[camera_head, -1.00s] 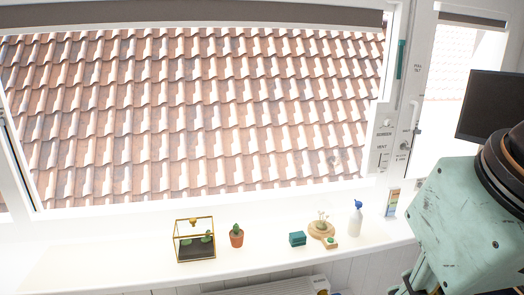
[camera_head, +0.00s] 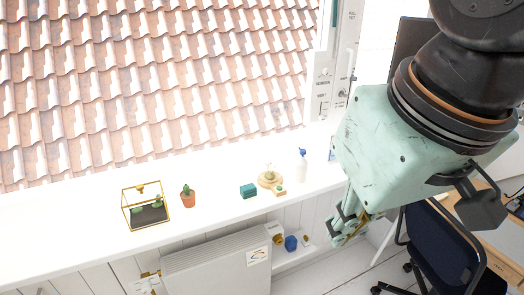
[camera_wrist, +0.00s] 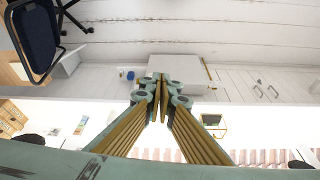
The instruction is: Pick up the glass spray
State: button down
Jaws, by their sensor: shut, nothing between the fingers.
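The glass spray (camera_head: 302,170) is a white bottle with a blue top. It stands upright on the white windowsill (camera_head: 225,208), toward the right end of the row of objects in the head view. My gripper (camera_head: 345,234) is below and to the right of it in that view, apart from it, in front of the sill's edge. In the wrist view my gripper (camera_wrist: 161,82) has its fingertips together with nothing held between them. I cannot make out the spray for certain in the wrist view.
A radiator (camera_head: 215,268) and a low shelf (camera_head: 295,257) are below. A blue chair (camera_head: 440,250) stands right.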

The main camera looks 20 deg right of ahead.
jog(key=c, duration=1.8)
grip_release()
jog(key=shift+c, duration=0.2)
jog(key=shift+a, duration=0.1)
